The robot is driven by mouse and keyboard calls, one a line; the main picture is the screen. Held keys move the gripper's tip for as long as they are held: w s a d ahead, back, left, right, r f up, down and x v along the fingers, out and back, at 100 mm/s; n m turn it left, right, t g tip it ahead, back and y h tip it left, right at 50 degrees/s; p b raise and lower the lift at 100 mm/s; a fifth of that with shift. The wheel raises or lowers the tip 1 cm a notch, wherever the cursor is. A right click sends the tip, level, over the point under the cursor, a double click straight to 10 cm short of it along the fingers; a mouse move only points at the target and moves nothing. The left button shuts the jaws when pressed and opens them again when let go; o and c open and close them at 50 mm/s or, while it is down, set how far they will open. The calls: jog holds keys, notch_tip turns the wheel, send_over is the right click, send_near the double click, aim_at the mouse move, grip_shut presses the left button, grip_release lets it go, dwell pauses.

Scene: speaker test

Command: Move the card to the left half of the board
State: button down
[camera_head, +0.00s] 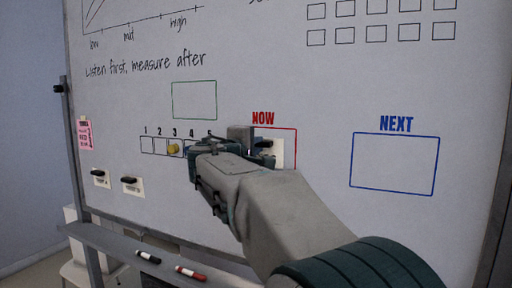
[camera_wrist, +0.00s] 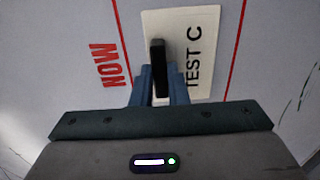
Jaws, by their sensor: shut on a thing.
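The white card (camera_wrist: 193,30) reads "TEST C" and has a black handle (camera_wrist: 157,55) on it. In the wrist view my gripper (camera_wrist: 158,85) is shut on that handle, with one blue-grey finger on each side. The card lies inside the red box labelled NOW; I cannot tell whether it touches the board. In the head view the card (camera_head: 277,152) shows partly behind my gripper (camera_head: 249,143). The whiteboard (camera_head: 300,85) fills most of the head view. My gripper hides part of the NOW box and the card's left side.
Two cards with black handles (camera_head: 101,178) (camera_head: 132,186) hang at the board's lower left. A numbered row with a yellow magnet (camera_head: 174,149) lies left of my gripper. The blue NEXT box (camera_head: 393,164) is empty. Markers (camera_head: 190,273) lie on the tray below.

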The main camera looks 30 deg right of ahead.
jog(key=b+v, duration=0.2)
jog(key=v, duration=0.4)
jog(key=shift+s+a+b, duration=0.25)
jog(key=shift+a+b, duration=0.05)
dwell(1.3)
dwell(0.4)
